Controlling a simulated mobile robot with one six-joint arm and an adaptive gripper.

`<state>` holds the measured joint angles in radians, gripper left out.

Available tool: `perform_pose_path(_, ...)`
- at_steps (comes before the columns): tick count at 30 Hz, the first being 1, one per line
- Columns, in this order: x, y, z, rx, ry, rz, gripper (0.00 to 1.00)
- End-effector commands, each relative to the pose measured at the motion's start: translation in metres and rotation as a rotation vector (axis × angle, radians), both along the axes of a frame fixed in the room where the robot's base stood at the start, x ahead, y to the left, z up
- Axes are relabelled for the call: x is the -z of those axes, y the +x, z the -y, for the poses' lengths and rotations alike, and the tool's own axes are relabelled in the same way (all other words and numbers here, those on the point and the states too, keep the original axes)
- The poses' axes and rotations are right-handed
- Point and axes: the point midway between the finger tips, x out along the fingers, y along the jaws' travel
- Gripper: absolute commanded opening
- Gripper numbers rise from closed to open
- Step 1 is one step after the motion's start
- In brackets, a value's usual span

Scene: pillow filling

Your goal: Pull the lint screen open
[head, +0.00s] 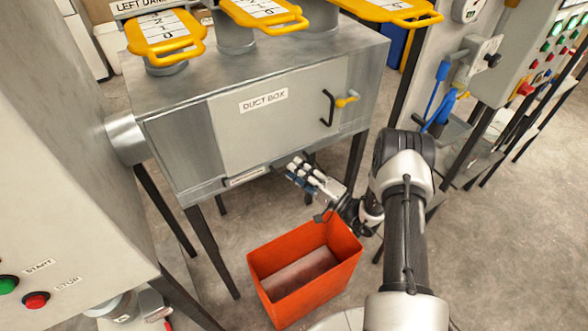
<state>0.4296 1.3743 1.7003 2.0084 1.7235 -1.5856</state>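The metal duct box (240,125) stands on dark legs in the middle of the head view, its front facing me. A labelled strip (246,176) runs along the lower front edge; it looks like the front of the lint screen, but its lettering is too small to read. My gripper (293,172) is at the right part of this lower edge, its fingers pointing left toward the box. The fingers overlap the edge in the picture. I cannot tell whether they touch it or hold anything, and a handle there would be hidden behind them.
An open, orange-red bin (335,248) stands on the floor below my gripper. A black handle (328,108) and yellow latch (347,101) are on the box front. Yellow-handled slide gates (166,32) sit above. A control panel (545,60) stands at right; a grey cabinet (60,150) at left.

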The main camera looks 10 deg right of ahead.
Motion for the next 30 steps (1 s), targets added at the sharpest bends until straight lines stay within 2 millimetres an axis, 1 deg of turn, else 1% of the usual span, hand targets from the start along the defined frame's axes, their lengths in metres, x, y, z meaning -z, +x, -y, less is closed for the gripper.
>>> perform_pose_path(1,-0.0010,0.0045,-0.0047,-0.003,-0.001,0.002,0.29)
perform_pose_path(6,-0.0034,0.0121,-0.0112,-0.001,0.001,0.000,0.29)
perform_pose_path(14,-0.0037,0.0132,-0.0115,0.000,0.001,0.000,0.29)
perform_pose_path(17,-0.0037,0.0131,-0.0115,0.000,0.001,0.000,0.24)
perform_pose_path(27,-0.0034,0.0130,-0.0114,0.000,0.001,0.000,0.01)
perform_pose_path(30,-0.0035,0.0129,-0.0114,0.000,0.001,0.000,0.00)
